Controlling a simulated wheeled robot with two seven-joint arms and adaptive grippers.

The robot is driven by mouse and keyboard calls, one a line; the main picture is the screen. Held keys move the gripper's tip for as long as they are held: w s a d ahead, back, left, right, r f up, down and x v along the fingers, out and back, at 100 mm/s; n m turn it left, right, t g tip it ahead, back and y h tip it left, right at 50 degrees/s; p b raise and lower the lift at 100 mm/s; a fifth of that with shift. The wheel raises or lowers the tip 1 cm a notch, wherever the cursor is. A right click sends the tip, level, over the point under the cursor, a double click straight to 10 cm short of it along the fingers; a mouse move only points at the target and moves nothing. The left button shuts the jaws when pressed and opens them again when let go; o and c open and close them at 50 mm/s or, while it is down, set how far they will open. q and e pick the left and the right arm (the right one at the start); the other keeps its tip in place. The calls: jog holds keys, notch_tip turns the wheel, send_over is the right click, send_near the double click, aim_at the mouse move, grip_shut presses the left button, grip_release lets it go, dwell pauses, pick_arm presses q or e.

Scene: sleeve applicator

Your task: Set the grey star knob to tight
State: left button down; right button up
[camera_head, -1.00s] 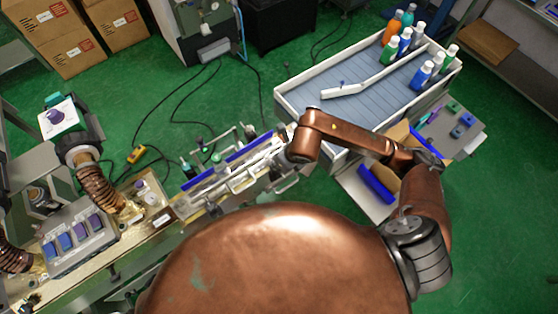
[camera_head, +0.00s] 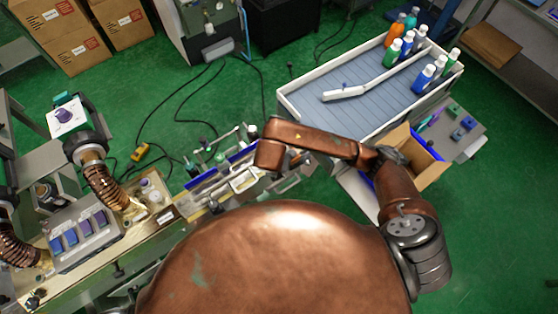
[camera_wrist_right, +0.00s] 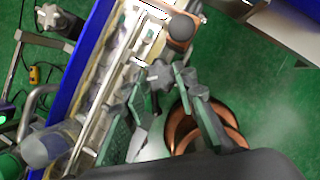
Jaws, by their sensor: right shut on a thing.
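The grey star knob (camera_wrist_right: 160,75) shows in the right wrist view as a lobed grey knob with a dark stem, beside the long rail of the machine. My right gripper (camera_wrist_right: 161,86) has its green-padded fingers on either side of the knob, shut on it. Part of the knob's stem shows between the fingers. In the head view my right forearm hides the gripper and this knob. No tight or loose marking can be read. My left gripper is in neither current view.
A second grey star-shaped knob (camera_wrist_right: 52,20) stands beyond the blue rail (camera_wrist_right: 88,55). The conveyor machine (camera_head: 170,215) runs along the lower left. A white-walled tray table (camera_head: 330,118) with several bottles and an open cardboard box (camera_head: 432,172) stand at right.

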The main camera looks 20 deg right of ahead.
jog(key=m+p, duration=0.1)
jog(key=m+h+p, duration=0.1)
jog(key=m+p, duration=0.1)
jog(key=m+g+p, duration=0.1)
jog(key=shift+w+a+r+p, duration=0.15)
jog(key=shift+a+r+p, duration=0.05)
jog(key=shift+r+p, duration=0.15)
jog(key=shift+w+f+m+g+h+p, duration=0.15)
jog(key=shift+m+g+h+p, duration=0.15)
jog(key=shift+m+p, duration=0.6)
jog(key=shift+f+m+g+h+p, duration=0.15)
jog(key=shift+m+g+p, duration=0.35)
jog(key=shift+m, duration=0.7)
jog(key=o, duration=1.2)
jog(key=shift+c, duration=0.2)
jog(key=shift+a, duration=0.1)
jog(key=v, duration=1.2)
jog(key=shift+f, duration=0.1)
